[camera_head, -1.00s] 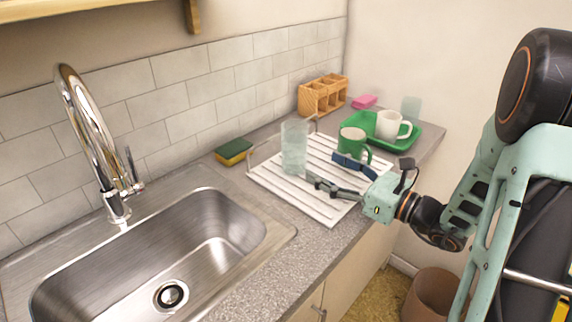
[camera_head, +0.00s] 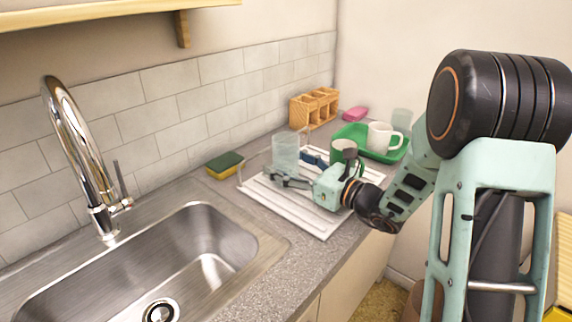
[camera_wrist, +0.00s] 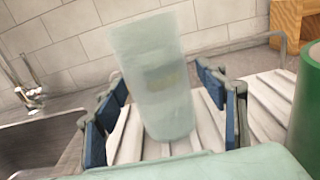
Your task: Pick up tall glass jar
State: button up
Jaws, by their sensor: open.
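The tall glass jar (camera_head: 285,152) is pale, see-through and upright on the white slatted drying rack (camera_head: 290,212). In the wrist view the jar (camera_wrist: 155,75) stands in the middle, between and a little beyond the blue-padded fingers. My gripper (camera_head: 300,170) is open and low over the rack, reaching in from the right. In the wrist view my gripper (camera_wrist: 165,115) has one finger on each side of the jar, with gaps visible. I cannot tell whether any finger touches it.
A green mug (camera_head: 345,150) stands close behind my gripper. A green tray (camera_head: 398,154) holds a white mug (camera_head: 380,136). A sponge (camera_head: 225,165) lies left of the rack, near the sink (camera_head: 210,235). A wooden holder (camera_head: 314,108) and pink item (camera_head: 355,113) stand behind.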

aim_at(297, 154)
jog(key=shift+c, duration=0.4)
jog(key=shift+r, duration=0.1)
jog(key=c, duration=1.6)
jog(key=shift+r, duration=0.1)
jog(key=shift+r+p, duration=0.4)
jog(key=shift+r, duration=0.95)
jog(key=shift+s+d+r, duration=0.1)
jog(key=shift+d+r, duration=0.05)
jog(key=shift+r, duration=0.2)
jog(key=s+d+r+p, duration=0.1)
jog(key=s+d+r, duration=0.1)
jog(key=s+r, duration=0.1)
jog(key=s+d+r+p, duration=0.1)
jog(key=s+d+r, duration=0.2)
jog(key=s, duration=0.1)
jog(key=s+d+r+p, duration=0.1)
jog(key=s+d+r, duration=0.2)
jog(key=shift+s+r, duration=0.1)
jog(key=shift+s, duration=0.15)
